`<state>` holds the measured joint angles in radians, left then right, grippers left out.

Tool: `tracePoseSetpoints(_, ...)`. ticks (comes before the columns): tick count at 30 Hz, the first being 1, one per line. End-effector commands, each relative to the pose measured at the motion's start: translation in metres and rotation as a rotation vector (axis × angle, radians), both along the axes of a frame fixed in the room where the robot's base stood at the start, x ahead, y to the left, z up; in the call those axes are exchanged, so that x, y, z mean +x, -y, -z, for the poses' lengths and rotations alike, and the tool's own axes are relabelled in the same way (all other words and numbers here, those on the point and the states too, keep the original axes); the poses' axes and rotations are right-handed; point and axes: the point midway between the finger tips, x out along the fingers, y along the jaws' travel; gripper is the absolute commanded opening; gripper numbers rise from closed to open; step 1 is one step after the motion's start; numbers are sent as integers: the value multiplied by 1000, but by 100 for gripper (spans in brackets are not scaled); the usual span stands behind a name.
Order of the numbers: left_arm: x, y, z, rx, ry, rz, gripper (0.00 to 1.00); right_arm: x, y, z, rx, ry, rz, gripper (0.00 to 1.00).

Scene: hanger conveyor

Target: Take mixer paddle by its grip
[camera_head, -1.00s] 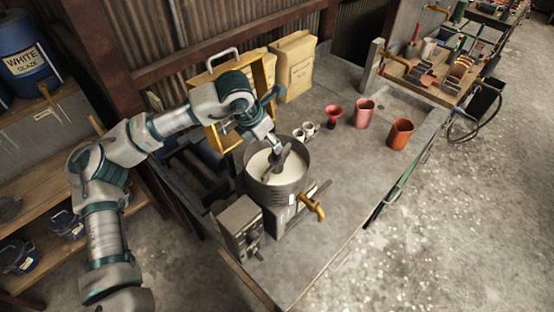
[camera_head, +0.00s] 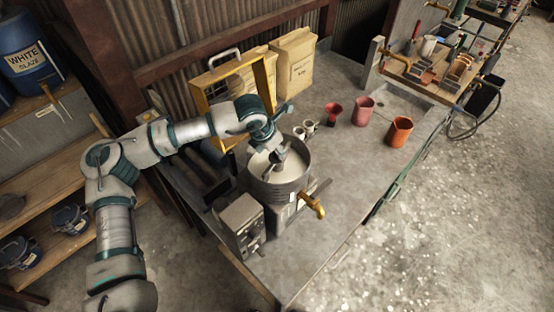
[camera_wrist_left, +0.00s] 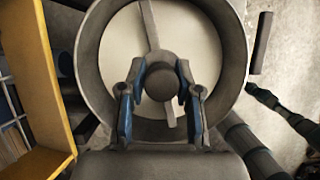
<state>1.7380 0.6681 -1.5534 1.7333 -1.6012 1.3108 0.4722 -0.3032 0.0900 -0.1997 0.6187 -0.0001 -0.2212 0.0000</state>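The mixer paddle shows in the left wrist view as a round dark grip (camera_wrist_left: 161,80) with a flat grey bar across the pale liquid. It stands in a round grey mixer pot (camera_head: 300,178), where the head view shows part of the paddle (camera_head: 281,156). My left gripper (camera_wrist_left: 161,70) is over the pot, its two fingers on either side of the round grip and very close to it. Whether the fingers press on the grip cannot be made out. My right gripper is in neither view.
A grey control box (camera_head: 240,222) and a yellow tap (camera_head: 313,204) are by the pot. A yellow frame (camera_head: 265,82) and paper sacks (camera_head: 295,62) stand behind. Small white cups (camera_head: 304,130) and red and orange pots (camera_head: 398,132) stand right. The table (camera_head: 345,185) front right is clear.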

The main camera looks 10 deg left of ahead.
Motion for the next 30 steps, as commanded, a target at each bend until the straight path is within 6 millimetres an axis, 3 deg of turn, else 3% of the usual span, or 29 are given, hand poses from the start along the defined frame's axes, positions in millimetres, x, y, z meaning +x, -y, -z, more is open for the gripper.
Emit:
tracePoseSetpoints(1,0,0,0,3,-1,-1,12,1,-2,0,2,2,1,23)
tracePoseSetpoints(3,1,0,1,4,-1,-1,0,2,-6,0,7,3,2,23)
tracePoseSetpoints(9,1,0,0,4,1,-2,0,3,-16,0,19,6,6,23)
tracePoseSetpoints(17,2,1,-11,1,3,-1,0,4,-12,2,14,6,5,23)
tracePoseSetpoints(23,2,2,-41,0,7,-2,0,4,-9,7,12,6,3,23)
tracePoseSetpoints(30,1,2,-96,-1,6,-1,0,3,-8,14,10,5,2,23)
